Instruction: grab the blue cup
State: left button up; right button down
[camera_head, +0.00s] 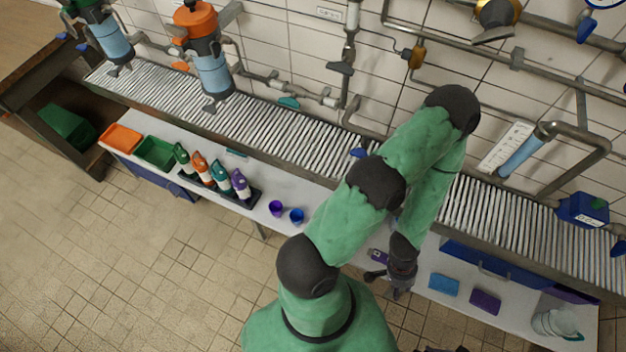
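The blue cup (297,216) stands on the white bench top, just right of a purple cup (275,208). A green arm reaches over the bench and folds back down. I take it as my left one. Its dark gripper (385,285) is over the bench's front edge, right of and nearer than the blue cup, and well apart from it. Its fingers look spread, with nothing seen between them. Dark parts at the bottom edge (440,349) may be my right gripper, but they are almost wholly cut off.
Several bottles (220,177) stand in a dark tray left of the cups, with green (155,152) and orange (122,138) bins beyond. A small purple-and-grey object (378,256) lies by my gripper. Blue (444,285) and purple (485,301) pads and clear containers (555,323) are right. A roller conveyor (285,133) runs behind.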

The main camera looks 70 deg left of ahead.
aim_at(296, 216)
jog(key=u, duration=0.5)
jog(key=k+l+u, duration=0.1)
jog(key=u, duration=0.4)
jog(key=k+u, duration=0.1)
jog(key=u, duration=0.9)
jog(key=k+u, duration=0.1)
jog(key=u, duration=0.35)
jog(key=i+j, duration=0.15)
jog(key=j, duration=0.2)
jog(key=i+j, duration=0.1)
jog(key=j, duration=0.25)
jog(key=i+j, duration=0.15)
jog(key=j, duration=0.2)
jog(key=i+j, duration=0.1)
jog(key=j, duration=0.25)
jog(key=u, duration=0.05)
